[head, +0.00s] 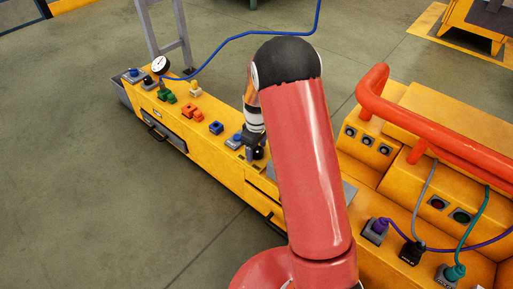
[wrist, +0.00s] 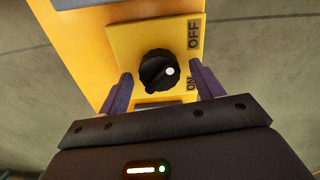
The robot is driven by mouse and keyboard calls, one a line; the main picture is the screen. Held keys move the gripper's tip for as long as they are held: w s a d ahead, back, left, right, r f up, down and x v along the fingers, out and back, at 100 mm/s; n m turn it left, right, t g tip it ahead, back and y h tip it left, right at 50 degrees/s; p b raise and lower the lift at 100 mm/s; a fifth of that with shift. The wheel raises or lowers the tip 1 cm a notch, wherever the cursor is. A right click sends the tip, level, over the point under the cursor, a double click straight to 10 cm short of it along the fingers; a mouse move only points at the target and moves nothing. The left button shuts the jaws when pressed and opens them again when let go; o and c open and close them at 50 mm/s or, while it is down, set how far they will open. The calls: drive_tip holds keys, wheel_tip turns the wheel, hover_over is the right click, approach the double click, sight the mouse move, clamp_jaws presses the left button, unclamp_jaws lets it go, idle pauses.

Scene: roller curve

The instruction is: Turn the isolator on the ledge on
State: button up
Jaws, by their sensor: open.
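The isolator is a black ribbed rotary knob (wrist: 158,70) on a yellow plate (wrist: 150,32) in the wrist view. OFF is printed at the plate's upper right and ON lower on the right. The knob's white dot faces right, between the two words and somewhat nearer ON. My gripper (wrist: 161,84) is open, one purple finger on each side of the knob, with gaps showing; contact is not visible. In the head view my gripper (head: 250,148) points down at the ledge (head: 228,165), beside a small dark knob (head: 259,153); my arm hides part of this area.
The yellow ledge carries blue fittings (head: 216,128), red fittings (head: 190,112), green fittings (head: 166,96) and a gauge (head: 160,65) to the left. A thick red rail (head: 430,130) and plugged cables stand at the right. Grey floor is free at the lower left.

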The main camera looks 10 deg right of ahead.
drive_tip(key=shift+c, duration=0.4)
drive_tip(key=c, duration=0.9)
drive_tip(key=shift+m, duration=0.3)
drive_tip(key=m, duration=0.3)
drive_tip(key=shift+m, duration=0.3)
drive_tip(key=m+p, duration=0.1)
drive_tip(key=m, duration=0.3)
drive_tip(key=shift+d+r, duration=0.1)
drive_tip(key=m+p, duration=0.1)
drive_tip(key=m, duration=0.4)
drive_tip(key=shift+m+p, duration=0.6)
drive_tip(key=shift+m, duration=1.7)
